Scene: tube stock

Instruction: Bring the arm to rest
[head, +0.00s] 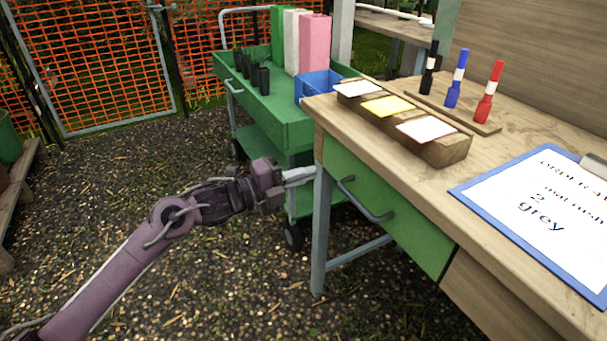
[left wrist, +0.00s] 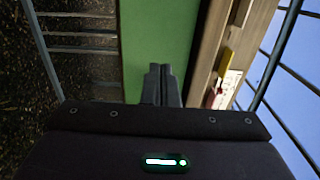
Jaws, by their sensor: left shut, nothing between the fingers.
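My left arm comes in from the lower left in the head view. My left gripper (head: 300,176) is shut and empty, in front of the far left leg of the wooden workbench (head: 500,115). In the left wrist view its fingers (left wrist: 161,85) lie together over the green drawer front. I cannot tell whether the fingertips touch the bench. My right gripper is in neither view.
The bench has a green drawer (head: 385,215) with a grey handle. On top are a clipboard (head: 545,215), a wooden block with cards (head: 440,150) and three markers. A green cart (head: 275,120) stands behind.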

